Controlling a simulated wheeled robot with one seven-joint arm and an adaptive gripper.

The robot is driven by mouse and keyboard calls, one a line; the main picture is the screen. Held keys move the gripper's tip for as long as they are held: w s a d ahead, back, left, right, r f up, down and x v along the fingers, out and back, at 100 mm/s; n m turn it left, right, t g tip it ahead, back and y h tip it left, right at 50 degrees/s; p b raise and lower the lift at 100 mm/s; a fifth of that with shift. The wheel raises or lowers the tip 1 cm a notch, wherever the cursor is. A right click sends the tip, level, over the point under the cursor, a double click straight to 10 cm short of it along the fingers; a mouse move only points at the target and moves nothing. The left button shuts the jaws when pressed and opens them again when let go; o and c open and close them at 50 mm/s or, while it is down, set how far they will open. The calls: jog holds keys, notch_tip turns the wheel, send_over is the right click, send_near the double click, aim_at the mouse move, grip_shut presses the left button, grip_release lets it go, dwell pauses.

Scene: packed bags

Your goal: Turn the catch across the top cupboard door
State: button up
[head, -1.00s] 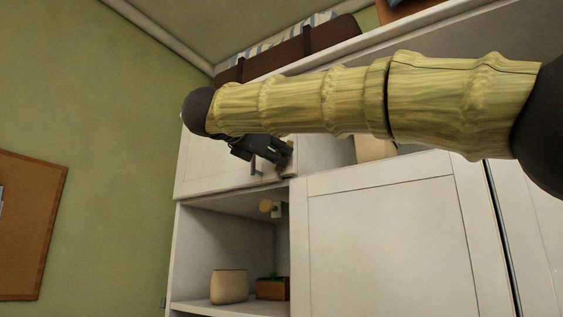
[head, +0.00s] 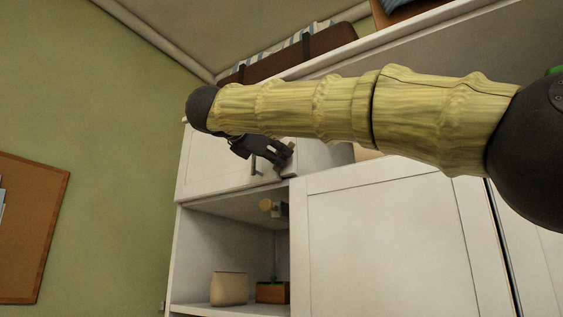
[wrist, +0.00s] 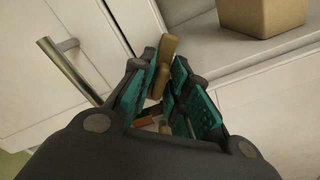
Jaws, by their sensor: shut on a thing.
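The top cupboard door (head: 215,165) is white with a metal bar handle (head: 254,164); the handle also shows at the left of the wrist view (wrist: 70,70). The catch (wrist: 168,48) is a small tan-brown bar at the door's right edge. My gripper (head: 285,156) is at that edge, just right of the handle. In the wrist view my gripper (wrist: 164,75) has its teal-padded fingers on both sides of the catch, shut on it, with one end standing out past the fingertips. The catch's pivot is hidden by the fingers. The door looks closed.
A cardboard box (wrist: 262,16) stands in the open bay right of the door. Below is an open shelf with a beige pot (head: 229,289) and a small wooden box (head: 272,292). A brown suitcase (head: 300,55) lies on top.

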jog(key=shift+a+f+m+b, duration=0.1)
jog(key=shift+f+m+b, duration=0.3)
jog(key=shift+b, duration=0.1)
jog(key=shift+m+b, duration=1)
jog(key=shift+b, duration=0.25)
jog(key=shift+o, duration=0.2)
jog(key=shift+r+m+b, duration=0.15)
jog(key=shift+m+b, duration=0.3)
jog(key=shift+m, duration=0.05)
jog(key=shift+c, duration=0.2)
jog(key=shift+m+b, duration=0.7)
jog(key=shift+b, duration=0.1)
jog(key=shift+o, duration=0.2)
jog(key=m+b, duration=0.3)
jog(key=shift+m, duration=0.9)
